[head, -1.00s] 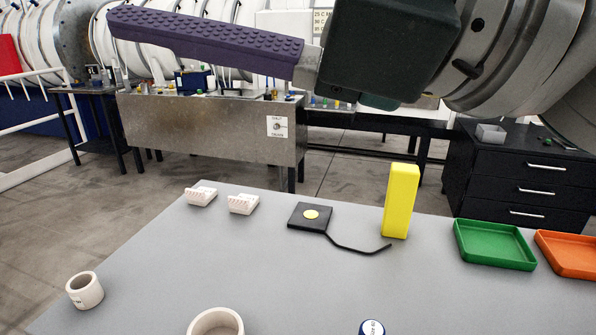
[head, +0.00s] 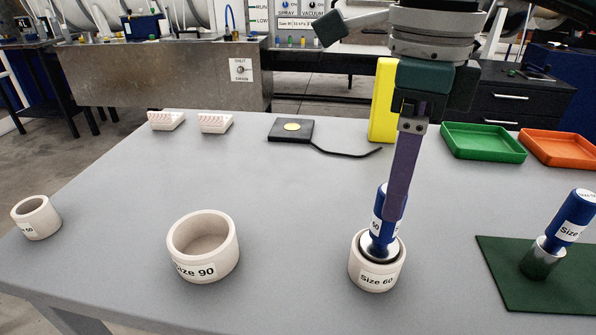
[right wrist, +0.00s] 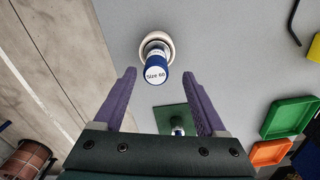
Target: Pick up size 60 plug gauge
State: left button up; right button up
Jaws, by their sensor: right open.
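The size 60 plug gauge (head: 378,212) has a blue handle and a metal lower end. It stands in a cream ring holder labelled Size 60 (head: 377,276) on the grey table. In the right wrist view the gauge's labelled top (right wrist: 156,74) faces the camera, and the holder's rim (right wrist: 148,40) shows around its base. My right gripper (head: 392,215) points down at the gauge, its purple finger covering part of the handle. In the right wrist view its open fingers (right wrist: 160,74) lie on either side of the handle's top, with gaps visible. My left gripper is not in view.
Another blue gauge (head: 568,222) stands on a green mat (head: 510,290) at right. An empty Size 90 ring (head: 207,268) and a smaller ring (head: 36,220) stand at left. A yellow block (head: 382,100), green tray (head: 484,156) and orange tray (head: 558,163) are behind.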

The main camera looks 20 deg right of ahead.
aim_at(382, 235)
jog(key=f, duration=0.5)
jog(key=shift+s+a+f+p, duration=0.15)
jog(key=shift+a+p, duration=0.1)
jog(key=shift+p, duration=0.15)
jog(key=shift+c, duration=0.4)
grip_shut()
